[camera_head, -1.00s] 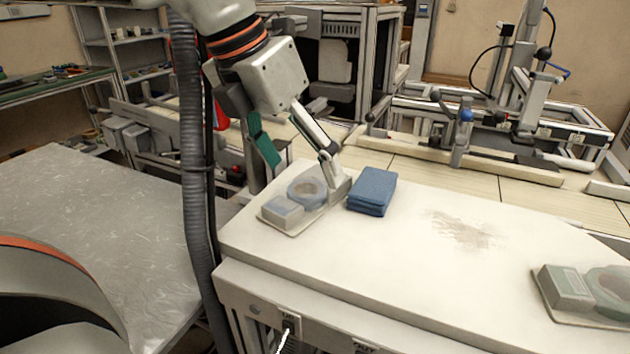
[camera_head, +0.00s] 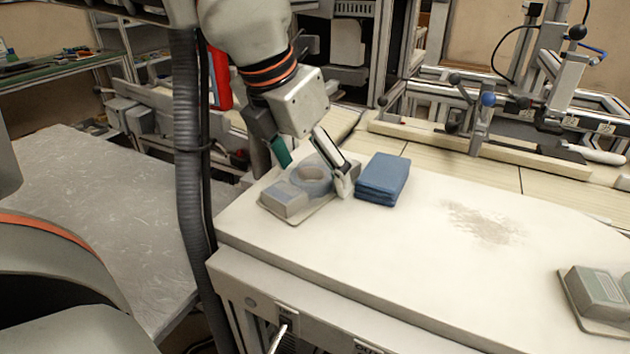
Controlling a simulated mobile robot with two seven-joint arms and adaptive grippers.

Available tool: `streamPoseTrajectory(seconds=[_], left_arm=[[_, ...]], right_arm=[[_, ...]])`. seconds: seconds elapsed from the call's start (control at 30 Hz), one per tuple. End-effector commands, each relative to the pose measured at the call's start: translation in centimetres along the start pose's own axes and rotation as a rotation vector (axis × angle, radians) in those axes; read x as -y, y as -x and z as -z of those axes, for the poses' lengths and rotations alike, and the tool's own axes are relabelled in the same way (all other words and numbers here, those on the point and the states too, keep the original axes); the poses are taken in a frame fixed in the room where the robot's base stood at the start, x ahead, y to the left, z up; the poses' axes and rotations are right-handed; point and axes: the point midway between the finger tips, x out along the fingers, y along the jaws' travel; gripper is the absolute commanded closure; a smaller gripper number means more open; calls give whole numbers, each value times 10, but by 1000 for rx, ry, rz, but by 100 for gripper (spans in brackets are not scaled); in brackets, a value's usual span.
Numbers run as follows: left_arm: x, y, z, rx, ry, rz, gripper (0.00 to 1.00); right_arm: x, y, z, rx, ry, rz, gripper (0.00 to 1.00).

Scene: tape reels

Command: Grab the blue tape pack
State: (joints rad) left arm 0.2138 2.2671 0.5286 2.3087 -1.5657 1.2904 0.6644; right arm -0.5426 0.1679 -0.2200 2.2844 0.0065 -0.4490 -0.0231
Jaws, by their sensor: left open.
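A tape pack (camera_head: 286,203) with a grey box and a pale bluish ring (camera_head: 312,187) lies on a flat backing at the left end of the white table. My left gripper (camera_head: 314,175) comes down over it from the back, open. One finger, with a green inner face, is behind the ring's left side; the other reaches down at the ring's right side, its tip near the pack's edge. I cannot tell whether either finger touches the pack. A second, grey-green tape pack (camera_head: 597,292) lies at the table's right, partly cut off. My right gripper is out of view.
The white table (camera_head: 420,260) is clear in the middle, apart from a brownish worn patch (camera_head: 485,222). Metal frames and a rail stand behind it.

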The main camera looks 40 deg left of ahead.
Motion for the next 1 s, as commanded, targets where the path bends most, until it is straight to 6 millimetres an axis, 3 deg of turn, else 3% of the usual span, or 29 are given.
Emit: streamPoseTrajectory(seconds=[0.13, 0.3, 0.33, 0.73, 1.0], left_arm=[[0, 2, 0, 2, 0, 0, 24], [0, 2, 0, 2, 0, 1, 68], [0, 2, 0, 2, 0, 1, 70], [0, 6, -2, 2, 1, 0, 70], [0, 40, -16, 10, 2, -1, 70]], right_arm=[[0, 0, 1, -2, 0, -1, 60], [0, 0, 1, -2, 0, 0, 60], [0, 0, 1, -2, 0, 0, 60], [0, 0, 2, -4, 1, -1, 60], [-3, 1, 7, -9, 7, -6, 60]])
